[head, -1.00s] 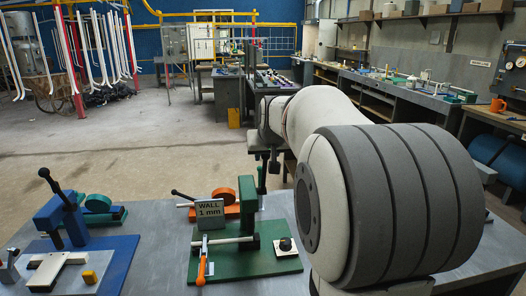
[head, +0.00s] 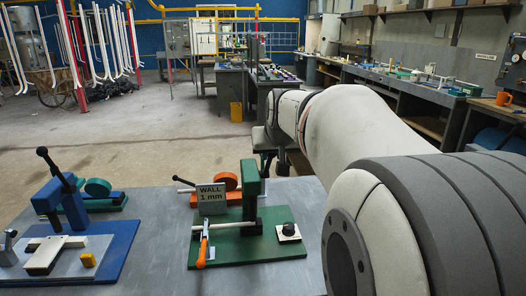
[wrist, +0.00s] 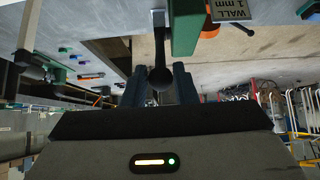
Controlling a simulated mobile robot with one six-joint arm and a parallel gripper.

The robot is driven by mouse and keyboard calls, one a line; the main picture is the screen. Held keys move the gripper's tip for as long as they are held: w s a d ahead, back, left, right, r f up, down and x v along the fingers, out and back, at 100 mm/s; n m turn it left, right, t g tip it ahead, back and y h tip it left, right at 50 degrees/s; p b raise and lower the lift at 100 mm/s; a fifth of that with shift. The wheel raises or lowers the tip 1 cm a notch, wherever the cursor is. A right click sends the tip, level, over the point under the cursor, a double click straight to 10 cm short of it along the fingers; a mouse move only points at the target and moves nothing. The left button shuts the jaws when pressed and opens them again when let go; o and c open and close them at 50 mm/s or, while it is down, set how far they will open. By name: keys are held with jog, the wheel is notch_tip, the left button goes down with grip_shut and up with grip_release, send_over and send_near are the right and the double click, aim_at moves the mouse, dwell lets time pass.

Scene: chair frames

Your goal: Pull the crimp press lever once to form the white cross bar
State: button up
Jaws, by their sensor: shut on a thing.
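The crimp press is a green column (head: 250,190) on a green base (head: 246,249). The white cross bar (head: 222,226) lies level through it, at the foot of the column. Its dark lever shows beside the green column in the wrist view (wrist: 159,35) and ends in a black ball knob (wrist: 160,78). My gripper (wrist: 159,84) is shut on this knob, with one finger on each side.
A "WALL 1 mm" sign (head: 212,199) stands left of the column. An orange-handled clamp (head: 203,250) and a black knob (head: 288,231) sit on the base. A blue fixture (head: 72,205) with a black lever stands left. Bare grey table (head: 160,240) lies between them.

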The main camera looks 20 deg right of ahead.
jog(key=shift+s+f, duration=0.1)
jog(key=s+f+b, duration=0.1)
jog(key=f+b, duration=0.1)
jog(key=s+a+f+b, duration=0.1)
jog(key=s+b, duration=0.1)
jog(key=shift+s+f, duration=0.1)
jog(key=shift+f, duration=0.3)
jog(key=shift+r, duration=0.1)
jog(key=w+r+p, duration=0.2)
jog(key=w+d+r+p, duration=0.1)
jog(key=r+p, duration=0.1)
jog(key=shift+w+r, duration=0.2)
jog(key=shift+w, duration=0.2)
jog(key=shift+w+d+r, duration=0.15)
jog(key=shift+w, duration=0.15)
jog(key=shift+r, duration=0.1)
